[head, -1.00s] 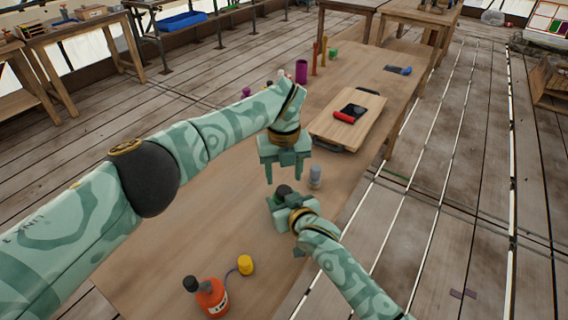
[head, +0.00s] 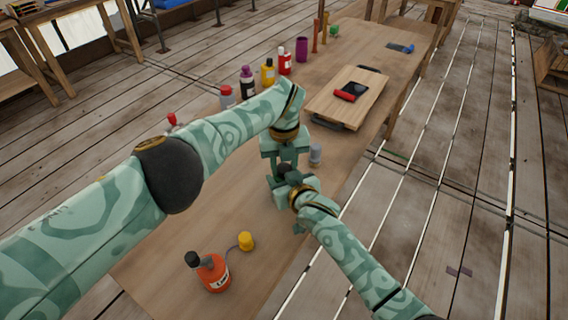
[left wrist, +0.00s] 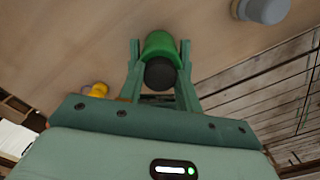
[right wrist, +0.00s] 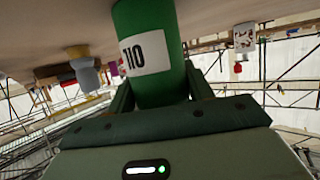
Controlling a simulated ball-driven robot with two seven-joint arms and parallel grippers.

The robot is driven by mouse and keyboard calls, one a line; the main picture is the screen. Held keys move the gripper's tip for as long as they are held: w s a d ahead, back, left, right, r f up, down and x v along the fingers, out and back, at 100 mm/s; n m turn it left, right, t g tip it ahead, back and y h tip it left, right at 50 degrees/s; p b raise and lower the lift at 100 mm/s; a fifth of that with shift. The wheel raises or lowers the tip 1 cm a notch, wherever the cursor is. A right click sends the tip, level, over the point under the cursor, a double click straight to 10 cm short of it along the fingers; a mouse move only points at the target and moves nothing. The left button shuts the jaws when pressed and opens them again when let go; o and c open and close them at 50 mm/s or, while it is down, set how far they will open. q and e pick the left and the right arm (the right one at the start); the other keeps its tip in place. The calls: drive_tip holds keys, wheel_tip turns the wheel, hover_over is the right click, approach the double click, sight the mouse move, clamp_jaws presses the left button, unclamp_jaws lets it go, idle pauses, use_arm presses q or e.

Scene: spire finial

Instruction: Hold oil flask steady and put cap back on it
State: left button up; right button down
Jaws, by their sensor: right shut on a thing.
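The green oil flask (right wrist: 153,35) with a white label stands upright in my right gripper (right wrist: 160,92), which is shut on its body. A black cap-like top (left wrist: 160,73) shows at its upper end; I cannot tell whether it is seated or loose. It also shows dark in the head view (head: 285,168), mostly covered by my grippers. My left gripper (left wrist: 160,45) is over the flask, its fingers open, one on each side of the black top. I see no clear grip there.
A small grey bottle (head: 315,155) stands close to the right of the grippers. A cutting board (head: 348,98) and several coloured bottles stand farther back. The table's right edge is close.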

use_arm(q)
drive_tip(key=m, duration=0.5)
drive_tip(key=o, duration=1.1)
drive_tip(key=shift+o, duration=0.2)
drive_tip(key=shift+d, duration=0.1)
wheel_tip(320, 180, up, 12)
use_arm(e)
drive_tip(key=c, duration=0.5)
unclamp_jaws()
use_arm(q)
drive_tip(key=shift+w, duration=0.1)
